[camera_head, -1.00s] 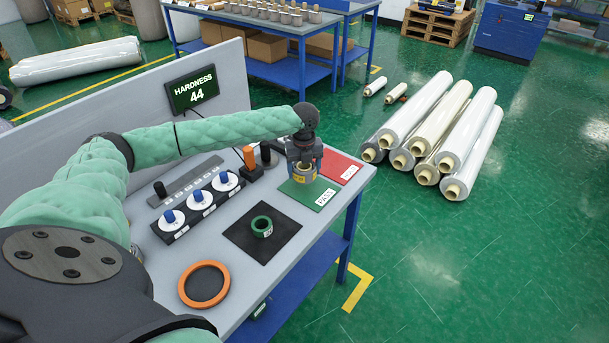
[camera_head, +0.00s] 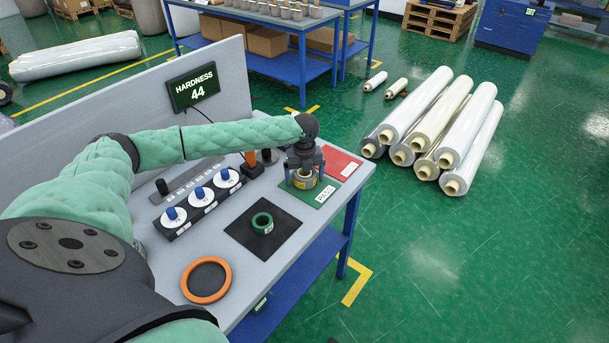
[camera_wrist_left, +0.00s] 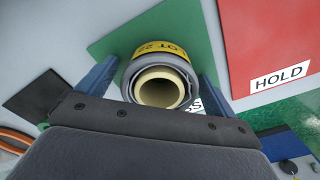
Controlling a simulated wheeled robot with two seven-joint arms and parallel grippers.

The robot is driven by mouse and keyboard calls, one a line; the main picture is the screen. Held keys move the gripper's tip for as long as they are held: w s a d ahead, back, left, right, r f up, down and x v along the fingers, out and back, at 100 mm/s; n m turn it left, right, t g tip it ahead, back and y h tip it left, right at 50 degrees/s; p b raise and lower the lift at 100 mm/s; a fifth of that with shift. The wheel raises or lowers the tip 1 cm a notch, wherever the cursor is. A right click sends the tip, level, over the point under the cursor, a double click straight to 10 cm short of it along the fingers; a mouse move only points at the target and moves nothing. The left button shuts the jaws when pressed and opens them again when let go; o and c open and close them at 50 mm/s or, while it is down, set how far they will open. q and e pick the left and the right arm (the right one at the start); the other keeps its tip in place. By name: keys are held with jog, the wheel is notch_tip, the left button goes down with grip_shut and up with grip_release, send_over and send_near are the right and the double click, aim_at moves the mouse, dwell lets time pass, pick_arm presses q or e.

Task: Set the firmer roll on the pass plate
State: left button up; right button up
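A grey roll with a yellow band (camera_head: 303,181) and a pale core stands on the green PASS plate (camera_head: 326,186). In the left wrist view the roll (camera_wrist_left: 157,62) is upright, its hollow core facing me. My left gripper (camera_head: 305,168) is around it from above. Its blue fingers (camera_wrist_left: 160,80) stand on both sides with small gaps, so it looks open. The screen (camera_head: 191,88) reads HARDNESS 44. My right gripper is not in view.
The red HOLD plate (camera_head: 343,162) lies beside the green plate. An orange ring (camera_head: 206,297), a block with three blue-knobbed dials (camera_head: 201,197) and an orange-and-black post (camera_head: 250,165) are on the table. The table's right edge is close to the plates.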

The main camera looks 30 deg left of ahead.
pick_arm(q)
jog(key=shift+r, duration=0.2)
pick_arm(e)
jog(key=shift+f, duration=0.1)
pick_arm(q)
jog(key=shift+r, duration=0.25)
notch_tip(320, 180, up, 11)
jog(key=b, duration=0.4)
jog(key=shift+r, duration=0.2)
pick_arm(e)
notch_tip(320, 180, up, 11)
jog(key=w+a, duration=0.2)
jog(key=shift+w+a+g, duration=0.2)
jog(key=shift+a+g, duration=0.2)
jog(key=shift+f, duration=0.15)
